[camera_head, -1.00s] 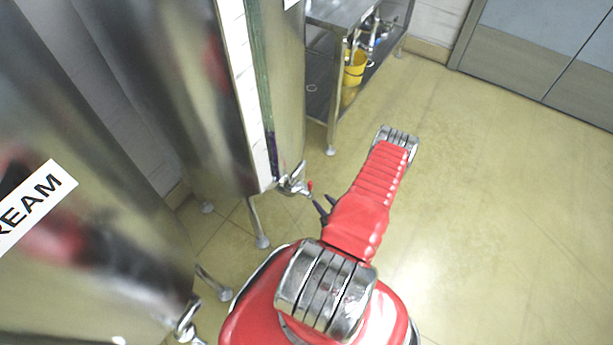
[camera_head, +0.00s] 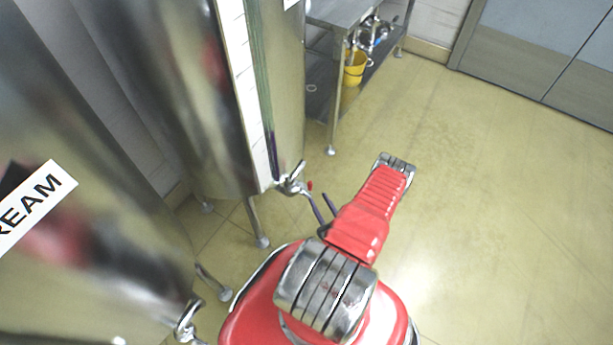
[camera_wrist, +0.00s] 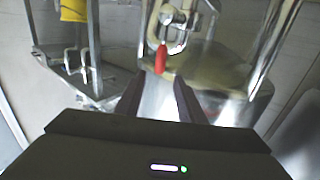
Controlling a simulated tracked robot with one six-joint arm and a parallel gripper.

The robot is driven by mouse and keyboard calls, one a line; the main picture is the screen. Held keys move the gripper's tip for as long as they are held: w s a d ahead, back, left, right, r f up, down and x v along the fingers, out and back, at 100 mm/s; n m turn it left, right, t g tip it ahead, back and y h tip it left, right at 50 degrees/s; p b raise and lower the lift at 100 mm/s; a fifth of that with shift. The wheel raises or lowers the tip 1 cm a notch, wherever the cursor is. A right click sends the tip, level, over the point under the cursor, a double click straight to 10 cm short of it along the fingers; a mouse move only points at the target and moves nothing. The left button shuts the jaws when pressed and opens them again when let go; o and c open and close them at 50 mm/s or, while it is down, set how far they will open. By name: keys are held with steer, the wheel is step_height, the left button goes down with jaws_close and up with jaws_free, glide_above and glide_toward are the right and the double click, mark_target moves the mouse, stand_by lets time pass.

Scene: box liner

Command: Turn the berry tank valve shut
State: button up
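A steel tank (camera_head: 235,110) stands at the upper left in the head view; its name label is cut off at the top. Its metal valve (camera_head: 292,184) sits low on the front and has a red handle (camera_head: 309,185). In the wrist view the valve (camera_wrist: 176,18) is at the top, with the red handle (camera_wrist: 161,59) hanging from it. My gripper (camera_head: 324,208) is open and empty, just below and right of the valve in the head view. In the wrist view my gripper (camera_wrist: 158,92) has its two dark fingers apart, with the handle's tip beyond the gap between them. No contact shows.
Another steel tank (camera_head: 90,240) labelled "REAM" (cut off) stands at the left with its own valve (camera_head: 187,322). A steel table (camera_head: 335,15) with a yellow bucket (camera_head: 355,67) stands behind. The floor at right is clear.

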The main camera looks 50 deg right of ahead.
steer(key=x, duration=1.3)
steer(key=shift+w, duration=0.15)
steer(key=shift+d, duration=0.15)
jaws_close()
stand_by(0.3)
steer(key=shift+d, duration=0.1)
